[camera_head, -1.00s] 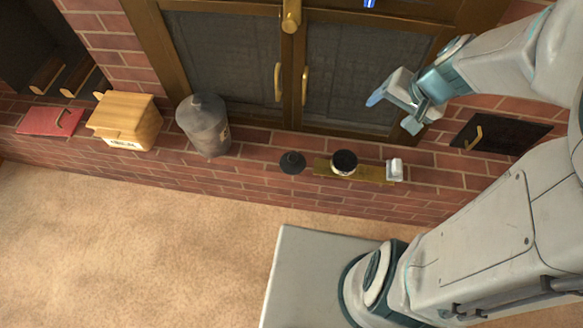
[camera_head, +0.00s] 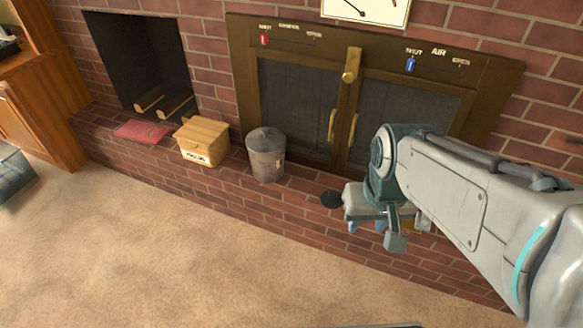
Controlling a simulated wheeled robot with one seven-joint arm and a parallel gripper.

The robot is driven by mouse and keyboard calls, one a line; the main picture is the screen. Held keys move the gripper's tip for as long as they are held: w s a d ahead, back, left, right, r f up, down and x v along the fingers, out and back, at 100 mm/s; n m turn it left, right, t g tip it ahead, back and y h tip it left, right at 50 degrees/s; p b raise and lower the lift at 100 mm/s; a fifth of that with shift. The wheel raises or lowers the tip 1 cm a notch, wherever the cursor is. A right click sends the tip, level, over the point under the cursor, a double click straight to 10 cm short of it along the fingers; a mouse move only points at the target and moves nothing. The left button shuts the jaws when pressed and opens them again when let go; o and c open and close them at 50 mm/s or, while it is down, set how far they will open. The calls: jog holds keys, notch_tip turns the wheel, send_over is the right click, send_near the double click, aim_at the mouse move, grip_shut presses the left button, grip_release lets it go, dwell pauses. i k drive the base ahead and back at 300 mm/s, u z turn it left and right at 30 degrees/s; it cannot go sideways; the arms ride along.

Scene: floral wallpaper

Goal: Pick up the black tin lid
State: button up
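A small dark round object (camera_head: 331,198), which looks like the black tin lid, sits on the brick hearth to the right of a grey metal canister. My gripper (camera_head: 367,227) is just right of it in the picture and points down over the hearth. Its two bluish fingertips show apart, with nothing seen between them. The dark round tin seen earlier on a wooden board is now hidden behind my gripper and arm.
The grey canister (camera_head: 266,155), a wooden box (camera_head: 202,141) and a red book-like item (camera_head: 144,132) stand along the hearth (camera_head: 240,205) to the left. Brass-framed fireplace doors (camera_head: 298,105) rise behind. The carpet (camera_head: 170,250) in front is clear.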

aim_at(330, 199)
jog(key=u, duration=0.55)
jog(key=k, duration=0.75)
jog(key=u, duration=0.8)
jog(key=i, duration=1.25)
jog(key=z, duration=0.65)
jog(key=i, duration=0.95)
jog(key=z, duration=1.3)
jog(key=i, duration=0.35)
jog(key=z, duration=0.25)
